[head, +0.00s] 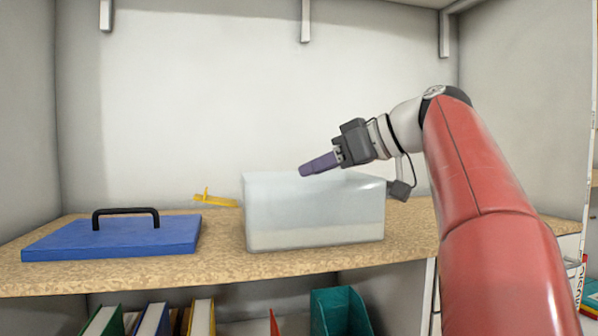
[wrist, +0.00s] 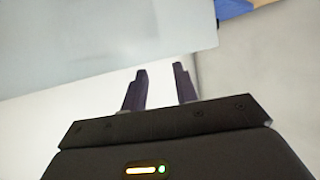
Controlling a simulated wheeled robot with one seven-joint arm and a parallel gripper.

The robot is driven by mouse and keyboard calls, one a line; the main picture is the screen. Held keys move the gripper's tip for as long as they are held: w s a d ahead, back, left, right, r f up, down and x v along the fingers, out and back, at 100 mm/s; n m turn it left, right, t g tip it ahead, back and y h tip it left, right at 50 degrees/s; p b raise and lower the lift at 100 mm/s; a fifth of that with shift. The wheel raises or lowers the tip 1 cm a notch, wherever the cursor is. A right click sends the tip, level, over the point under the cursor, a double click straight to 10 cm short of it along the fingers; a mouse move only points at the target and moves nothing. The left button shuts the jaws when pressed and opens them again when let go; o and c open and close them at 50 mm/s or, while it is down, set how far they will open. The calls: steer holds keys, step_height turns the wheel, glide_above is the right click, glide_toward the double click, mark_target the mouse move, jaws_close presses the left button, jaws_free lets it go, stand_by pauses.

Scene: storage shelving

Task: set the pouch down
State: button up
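No pouch can be made out in either view. My gripper (head: 305,171) has dark purple fingers and hangs over the translucent storage box (head: 315,218), near its top rim. In the wrist view my gripper (wrist: 160,80) shows its two fingers apart, with nothing visible between them. The box stands on the tan speckled shelf (head: 130,278). Its walls are cloudy, and I cannot tell what is inside it.
A blue lid (head: 85,240) with a black handle lies on the shelf at left. A small yellow object (head: 215,199) lies behind, between lid and box. Binders (head: 152,318) and a teal file holder (head: 340,312) stand below. Walls close the back and sides.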

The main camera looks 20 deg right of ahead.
steer(key=p+v, duration=0.1)
steer(key=v, duration=0.5)
steer(key=shift+s+d+r, duration=0.2)
steer(key=shift+s+d, duration=0.05)
